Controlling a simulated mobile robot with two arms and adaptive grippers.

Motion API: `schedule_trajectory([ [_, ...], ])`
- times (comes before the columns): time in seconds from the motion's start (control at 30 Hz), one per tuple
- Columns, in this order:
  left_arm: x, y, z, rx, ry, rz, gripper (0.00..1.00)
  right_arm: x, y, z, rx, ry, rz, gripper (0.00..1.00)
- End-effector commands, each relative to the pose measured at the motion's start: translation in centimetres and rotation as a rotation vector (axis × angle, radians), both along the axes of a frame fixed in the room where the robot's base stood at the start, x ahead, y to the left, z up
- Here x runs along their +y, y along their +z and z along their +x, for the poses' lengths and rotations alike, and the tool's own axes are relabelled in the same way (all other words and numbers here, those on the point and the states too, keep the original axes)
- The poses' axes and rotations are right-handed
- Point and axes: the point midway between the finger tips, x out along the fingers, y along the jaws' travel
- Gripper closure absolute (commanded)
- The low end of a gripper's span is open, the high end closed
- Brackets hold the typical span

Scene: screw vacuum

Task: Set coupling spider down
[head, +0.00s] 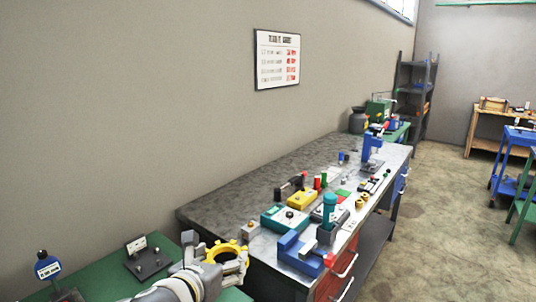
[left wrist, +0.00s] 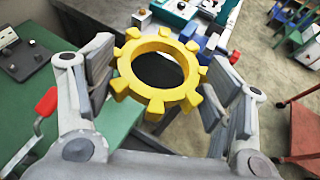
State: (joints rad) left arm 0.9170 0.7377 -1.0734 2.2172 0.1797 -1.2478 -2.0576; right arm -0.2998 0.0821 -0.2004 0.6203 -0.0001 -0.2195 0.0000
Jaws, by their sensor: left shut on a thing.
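The yellow coupling spider (head: 212,252) is a toothed ring with a round central hole. My left gripper (head: 222,262) is shut on it at the lower left of the head view. In the left wrist view the spider (left wrist: 157,96) lies between the two grey fingers, with its open centre facing the camera. It is held up in front of the near end of the grey workbench (head: 190,213), by the green table (head: 110,280). No contact with a surface below shows. My right gripper is not in view.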

Motion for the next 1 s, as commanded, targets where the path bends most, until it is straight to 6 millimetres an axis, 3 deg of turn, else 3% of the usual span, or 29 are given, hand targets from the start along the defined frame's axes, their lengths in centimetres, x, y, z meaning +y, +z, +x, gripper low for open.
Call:
schedule_trajectory([
  [0.2,5.8,3.8,-2.9,-0.001,0.17,-0.001,0.69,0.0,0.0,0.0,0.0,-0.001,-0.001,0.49],
  [0.4,8.4,5.0,-5.1,0.0,0.23,0.001,0.69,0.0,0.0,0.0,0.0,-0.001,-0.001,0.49],
  [0.77,8.7,5.1,-5.5,0.0,0.233,0.001,0.69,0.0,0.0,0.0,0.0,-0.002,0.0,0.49],
  [1.0,6.8,3.8,-6.2,0.001,0.102,0.003,0.69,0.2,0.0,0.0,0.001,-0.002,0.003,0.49],
])
